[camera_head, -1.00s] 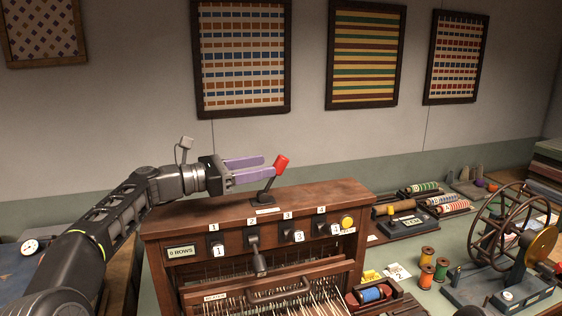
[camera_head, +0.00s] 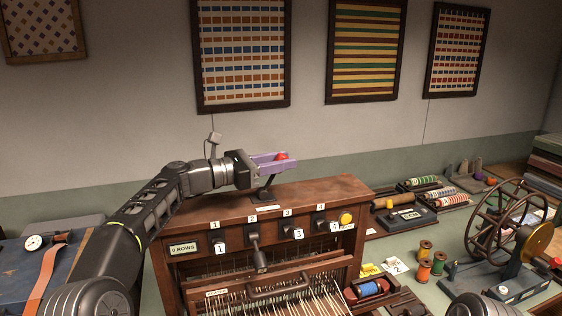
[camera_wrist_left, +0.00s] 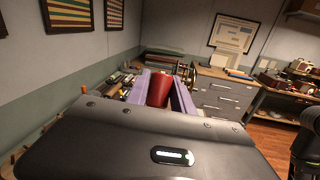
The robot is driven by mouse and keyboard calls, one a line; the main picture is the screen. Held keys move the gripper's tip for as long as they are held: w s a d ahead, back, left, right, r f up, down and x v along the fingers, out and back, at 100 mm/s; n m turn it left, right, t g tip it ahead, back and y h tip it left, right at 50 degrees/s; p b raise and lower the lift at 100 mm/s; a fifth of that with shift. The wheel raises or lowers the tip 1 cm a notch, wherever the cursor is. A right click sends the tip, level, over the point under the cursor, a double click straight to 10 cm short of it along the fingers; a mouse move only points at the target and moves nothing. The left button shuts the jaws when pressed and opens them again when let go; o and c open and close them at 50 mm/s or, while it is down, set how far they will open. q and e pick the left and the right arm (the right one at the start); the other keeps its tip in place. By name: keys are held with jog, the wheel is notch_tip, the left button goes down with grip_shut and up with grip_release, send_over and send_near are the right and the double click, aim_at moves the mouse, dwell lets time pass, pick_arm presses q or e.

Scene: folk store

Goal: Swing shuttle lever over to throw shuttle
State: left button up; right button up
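The shuttle lever has a red knob (camera_head: 282,156) on a dark stem (camera_head: 265,190) that rises from the top of the wooden loom (camera_head: 310,196). It leans to the right. My left gripper (camera_head: 275,160) comes in from the left, its two purple fingers on either side of the knob, hiding much of it. In the left wrist view the red knob (camera_wrist_left: 158,90) stands between the purple fingers (camera_wrist_left: 162,92) and about fills the gap. Whether they press on it I cannot tell. My right gripper is not in view.
The loom front carries small numbered levers (camera_head: 254,240), a yellow button (camera_head: 346,217) and a "0 ROWS" display (camera_head: 183,248). A spool winder (camera_head: 500,240) and thread spools (camera_head: 424,262) stand at right. The air above the loom is clear; framed weavings hang behind.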

pick_arm(q)
grip_shut()
dwell(0.9)
